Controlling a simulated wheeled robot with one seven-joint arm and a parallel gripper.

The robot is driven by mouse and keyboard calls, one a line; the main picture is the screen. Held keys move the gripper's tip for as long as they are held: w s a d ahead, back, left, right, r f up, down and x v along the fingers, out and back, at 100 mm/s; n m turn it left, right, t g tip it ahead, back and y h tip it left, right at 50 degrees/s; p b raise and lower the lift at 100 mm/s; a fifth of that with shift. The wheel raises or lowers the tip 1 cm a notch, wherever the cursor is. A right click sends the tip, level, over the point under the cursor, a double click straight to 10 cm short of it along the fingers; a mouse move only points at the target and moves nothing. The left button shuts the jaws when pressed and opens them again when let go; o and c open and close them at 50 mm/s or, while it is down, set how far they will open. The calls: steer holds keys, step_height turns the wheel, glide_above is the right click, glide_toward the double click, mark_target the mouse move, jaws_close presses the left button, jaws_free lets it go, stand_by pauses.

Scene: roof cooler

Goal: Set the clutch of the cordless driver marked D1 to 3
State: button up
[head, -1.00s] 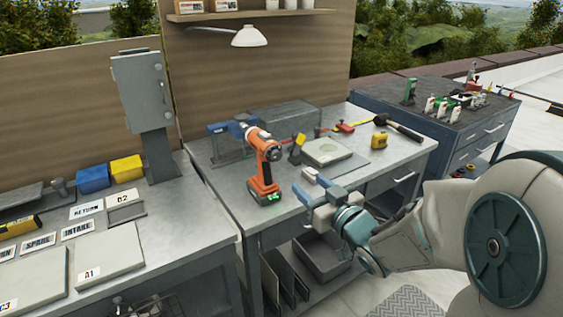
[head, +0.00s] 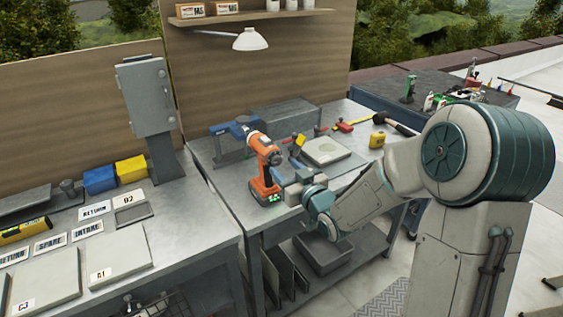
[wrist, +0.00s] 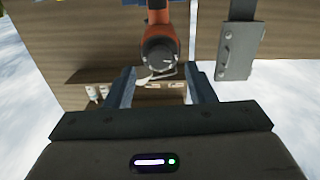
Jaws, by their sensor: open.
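An orange and dark cordless driver (head: 262,170) stands upright on its base on the grey middle workbench, with green lights low on the base. No D1 mark or clutch number is readable. My gripper (head: 284,172) is just right of the driver in the head view, its jaws open and empty. In the wrist view the driver (wrist: 160,22) hangs from the top edge, its dark round end facing me. That end lies above and between the two spread fingers of my gripper (wrist: 163,80), and contact is not visible.
A blue clamp-like fixture (head: 235,130) is behind the driver. A pale square plate (head: 326,151), a yellow tape measure (head: 377,139) and a hammer (head: 393,124) lie to the right. A grey box on a post (head: 147,97) stands left.

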mark_target(278, 161)
steer(key=shift+x, duration=1.6)
steer(key=c, duration=1)
steer(key=shift+o, duration=0.2)
